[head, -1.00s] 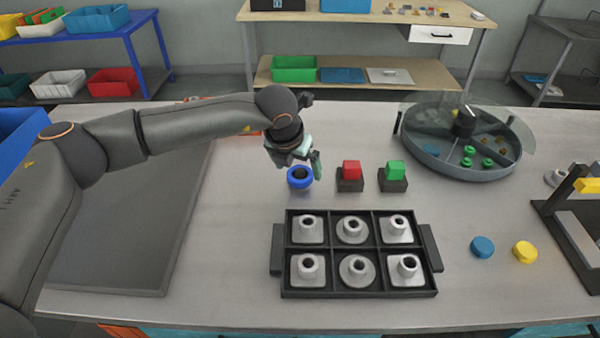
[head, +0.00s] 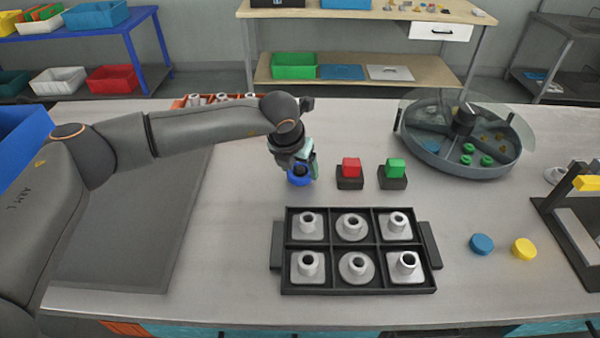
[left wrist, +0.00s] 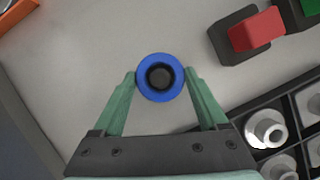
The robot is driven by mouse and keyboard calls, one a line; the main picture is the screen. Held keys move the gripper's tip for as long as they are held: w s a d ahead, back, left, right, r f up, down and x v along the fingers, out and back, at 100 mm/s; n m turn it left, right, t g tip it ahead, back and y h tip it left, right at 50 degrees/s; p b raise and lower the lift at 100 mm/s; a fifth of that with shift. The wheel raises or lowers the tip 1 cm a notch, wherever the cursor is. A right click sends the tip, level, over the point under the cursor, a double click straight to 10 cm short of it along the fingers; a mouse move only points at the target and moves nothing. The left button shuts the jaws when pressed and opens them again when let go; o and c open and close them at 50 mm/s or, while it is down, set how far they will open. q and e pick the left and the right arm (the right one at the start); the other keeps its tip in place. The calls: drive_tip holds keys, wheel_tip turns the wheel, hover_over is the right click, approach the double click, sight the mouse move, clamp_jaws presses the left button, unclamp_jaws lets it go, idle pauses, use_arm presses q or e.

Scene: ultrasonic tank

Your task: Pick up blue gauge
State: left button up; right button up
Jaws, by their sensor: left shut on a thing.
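The blue gauge (head: 299,179) is a round blue ring with a dark centre, standing on the grey table left of the red block. In the left wrist view the blue gauge (left wrist: 160,66) sits between the two green fingertips. My left gripper (head: 303,172) is over it from above and partly hides it. In the left wrist view my left gripper (left wrist: 160,80) is shut on the sides of the ring. I cannot tell whether the gauge is lifted off the table. My right gripper is not in view.
A red block (head: 351,166) and a green block (head: 396,167) on dark bases stand to the right. A black tray (head: 274,247) of metal parts lies in front. A round divided tank (head: 430,165) is at the back right. Blue (head: 482,244) and yellow (head: 524,249) discs lie right.

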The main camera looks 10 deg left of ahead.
use_arm(q)
drive_tip(key=c, duration=0.5)
drive_tip(key=shift+r, duration=0.15)
